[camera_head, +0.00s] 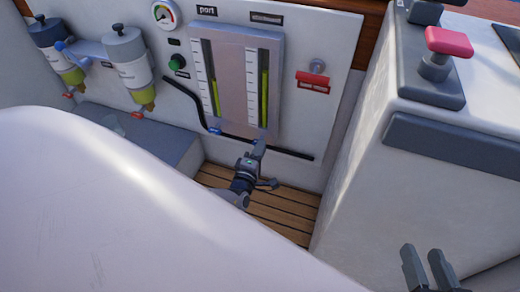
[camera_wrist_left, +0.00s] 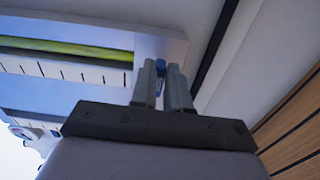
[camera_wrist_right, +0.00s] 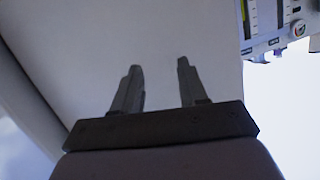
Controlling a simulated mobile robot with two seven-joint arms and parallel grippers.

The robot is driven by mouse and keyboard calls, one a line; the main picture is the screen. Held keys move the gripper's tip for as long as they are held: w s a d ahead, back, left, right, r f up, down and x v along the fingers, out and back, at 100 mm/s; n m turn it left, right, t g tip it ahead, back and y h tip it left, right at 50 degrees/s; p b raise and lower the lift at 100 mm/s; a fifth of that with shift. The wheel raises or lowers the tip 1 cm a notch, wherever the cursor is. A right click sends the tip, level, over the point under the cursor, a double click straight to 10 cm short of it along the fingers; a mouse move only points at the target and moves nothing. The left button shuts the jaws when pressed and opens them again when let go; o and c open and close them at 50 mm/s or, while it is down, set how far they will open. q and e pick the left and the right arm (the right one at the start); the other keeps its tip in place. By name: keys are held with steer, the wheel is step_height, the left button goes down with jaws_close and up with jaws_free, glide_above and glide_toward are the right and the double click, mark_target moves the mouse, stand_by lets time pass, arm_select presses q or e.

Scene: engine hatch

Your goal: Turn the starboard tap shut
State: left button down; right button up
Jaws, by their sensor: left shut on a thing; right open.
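The gauge panel (camera_head: 234,100) on the wall carries two sight tubes with yellow-green liquid. A blue tap (camera_head: 214,131) sits below the left tube, under the "port" label (camera_head: 207,11). The starboard tap, below the right tube (camera_head: 263,90), is mostly hidden by my left gripper (camera_head: 259,147) in the head view. In the left wrist view its blue handle (camera_wrist_left: 160,67) shows between the fingertips of my left gripper (camera_wrist_left: 161,75), which is shut on it. My right gripper (camera_head: 428,262) is open and empty at the lower right; its spread fingers also show in the right wrist view (camera_wrist_right: 157,80).
A black hose (camera_head: 290,152) runs along the wall below the panel. A red switch (camera_head: 313,82) is right of the panel. Two filter bowls (camera_head: 130,65) hang at left. A white console (camera_head: 420,170) with a red-topped lever (camera_head: 448,42) stands at right. Wooden slats (camera_head: 285,205) cover the floor.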

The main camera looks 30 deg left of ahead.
arm_select(q)
steer(key=shift+a, duration=0.15)
steer(key=c, duration=1.1)
jaws_free()
steer(key=shift+c, duration=0.2)
steer(key=shift+s, duration=0.1)
arm_select(e)
steer(key=shift+r, duration=0.1)
arm_select(q)
steer(key=p+v, duration=0.3)
steer(key=v, duration=0.4)
steer(key=shift+p, duration=0.3)
arm_select(e)
steer(key=shift+w+a+m+g+y, duration=0.2)
steer(key=shift+a+m+g+y, duration=0.2)
steer(key=shift+a+m+g, duration=0.55)
steer(key=shift+a+n, duration=0.2)
steer(key=shift+n, duration=0.15)
